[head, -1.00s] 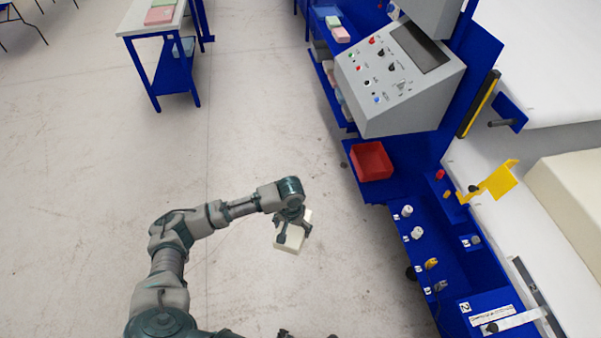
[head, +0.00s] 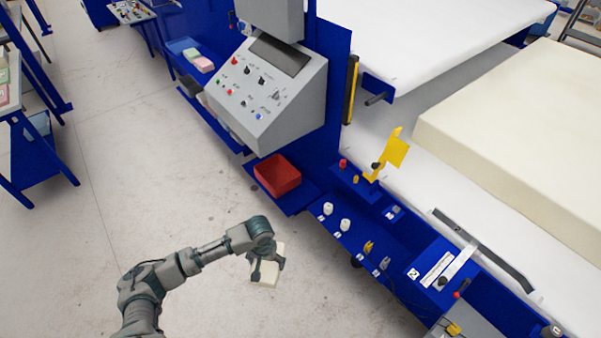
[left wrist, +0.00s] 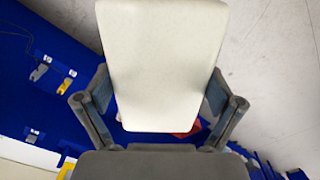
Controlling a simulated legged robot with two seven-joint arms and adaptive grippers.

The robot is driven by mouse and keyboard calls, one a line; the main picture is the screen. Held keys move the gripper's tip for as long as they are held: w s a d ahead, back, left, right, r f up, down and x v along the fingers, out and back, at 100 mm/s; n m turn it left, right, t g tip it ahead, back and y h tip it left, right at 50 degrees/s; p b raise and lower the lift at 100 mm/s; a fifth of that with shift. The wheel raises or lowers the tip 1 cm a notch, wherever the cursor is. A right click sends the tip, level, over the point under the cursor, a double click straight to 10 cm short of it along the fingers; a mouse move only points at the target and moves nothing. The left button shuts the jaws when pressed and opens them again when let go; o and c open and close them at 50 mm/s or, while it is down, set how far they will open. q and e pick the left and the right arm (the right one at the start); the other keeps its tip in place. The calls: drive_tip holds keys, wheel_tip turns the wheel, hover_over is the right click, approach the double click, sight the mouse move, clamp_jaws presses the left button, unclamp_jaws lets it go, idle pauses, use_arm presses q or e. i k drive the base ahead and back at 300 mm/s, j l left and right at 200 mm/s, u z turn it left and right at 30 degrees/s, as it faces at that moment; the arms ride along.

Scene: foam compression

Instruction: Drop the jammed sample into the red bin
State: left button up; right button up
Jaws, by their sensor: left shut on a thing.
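My left gripper (head: 266,262) is shut on a cream foam sample (head: 265,273) and holds it in the air over the floor. In the left wrist view the sample (left wrist: 163,65) sits between the two fingers (left wrist: 161,98) and fills the middle of the picture. The red bin (head: 277,176) stands on a blue shelf below the grey control panel, above and slightly right of my gripper in the head view. The bin looks empty. In the left wrist view only a bit of red (left wrist: 188,131) shows behind the sample's edge. My right gripper is not in view.
The grey control panel (head: 268,90) stands above the bin. A blue machine frame (head: 345,240) with white knobs, a yellow bracket (head: 392,153) and a large foam block (head: 530,130) lie to the right. Open floor (head: 150,215) lies to the left.

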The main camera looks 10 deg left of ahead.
sight(274, 178)
drive_tip(key=i+j+z, duration=0.1)
drive_tip(key=j, duration=0.3)
drive_tip(key=i+j+z, duration=0.15)
drive_tip(key=j, duration=0.25)
drive_tip(key=i+j+z, duration=0.1)
drive_tip(key=j, duration=0.35)
drive_tip(key=i+j+z, duration=0.15)
drive_tip(key=j, duration=0.25)
drive_tip(key=i+j+z, duration=0.1)
drive_tip(key=j, duration=0.35)
drive_tip(key=i, duration=0.1)
